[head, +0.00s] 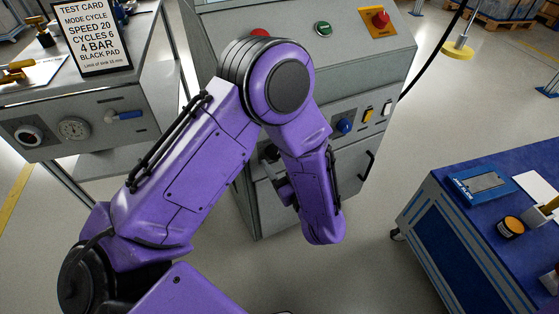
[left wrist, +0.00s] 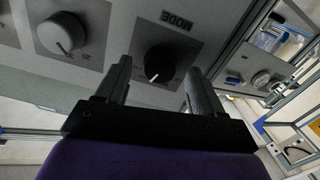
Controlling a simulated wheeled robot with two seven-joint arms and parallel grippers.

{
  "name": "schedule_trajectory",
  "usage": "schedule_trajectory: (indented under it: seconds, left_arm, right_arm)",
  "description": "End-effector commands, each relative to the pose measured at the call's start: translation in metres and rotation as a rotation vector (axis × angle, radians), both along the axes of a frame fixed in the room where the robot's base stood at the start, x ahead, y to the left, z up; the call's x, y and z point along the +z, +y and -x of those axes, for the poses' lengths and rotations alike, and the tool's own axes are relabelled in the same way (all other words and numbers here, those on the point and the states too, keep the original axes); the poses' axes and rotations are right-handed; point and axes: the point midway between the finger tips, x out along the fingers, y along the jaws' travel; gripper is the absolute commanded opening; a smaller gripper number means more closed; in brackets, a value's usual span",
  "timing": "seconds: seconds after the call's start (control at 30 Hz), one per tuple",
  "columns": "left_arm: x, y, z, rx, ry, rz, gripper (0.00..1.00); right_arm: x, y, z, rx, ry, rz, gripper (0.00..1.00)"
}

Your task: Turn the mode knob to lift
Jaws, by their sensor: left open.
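The black mode knob (left wrist: 160,60) shows in the left wrist view on a dark plate, with the word MODE (left wrist: 176,20) upside down beyond it. A white mark on the knob points towards the bottom of that view, towards my gripper. My left gripper (left wrist: 160,68) is open, with one finger at each side of the knob and a visible gap to it. I cannot tell how deep the fingertips reach. The position labels around the knob are mostly hidden or unreadable. In the head view my purple left arm hides the knob. My right gripper is not in view.
A larger grey knob (left wrist: 62,33) sits beside the mode knob. The machine cabinet (head: 215,40) carries a green button (head: 323,29), a red emergency button (head: 380,19) and a blue knob (head: 344,126). A test card (head: 93,38) stands left. A blue workbench (head: 450,210) stands right.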

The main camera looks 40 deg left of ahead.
Motion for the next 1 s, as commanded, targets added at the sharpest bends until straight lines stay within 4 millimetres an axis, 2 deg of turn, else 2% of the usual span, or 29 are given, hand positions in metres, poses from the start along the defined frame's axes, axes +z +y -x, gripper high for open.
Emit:
schedule_trajectory:
  seconds: [0.13,0.37,0.4,0.47,0.5,0.57,1.0]
  left_arm:
    - [-0.0005,0.0111,-0.0058,0.0,0.001,0.0,0.68]
    - [-0.0002,0.0125,-0.0066,-0.001,0.001,-0.001,0.68]
    - [-0.0002,0.0125,-0.0066,-0.001,0.001,-0.001,0.61]
    - [-0.0002,0.0124,-0.0065,-0.001,0.001,-0.001,0.42]
    - [-0.0002,0.0124,-0.0065,-0.001,0.001,-0.001,0.29]
    - [-0.0002,0.0123,-0.0065,-0.001,0.001,-0.001,0.12]
    - [0.001,0.0121,-0.0064,-0.002,-0.068,0.038,0.12]
  right_arm:
    - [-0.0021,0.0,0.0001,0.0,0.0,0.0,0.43]
    - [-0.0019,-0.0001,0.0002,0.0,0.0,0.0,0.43]
    - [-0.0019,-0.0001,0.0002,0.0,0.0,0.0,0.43]
    - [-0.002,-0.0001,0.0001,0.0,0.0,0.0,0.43]
    - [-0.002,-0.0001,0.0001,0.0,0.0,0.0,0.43]
    - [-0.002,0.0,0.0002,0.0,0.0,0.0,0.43]
    - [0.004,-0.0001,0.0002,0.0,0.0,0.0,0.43]
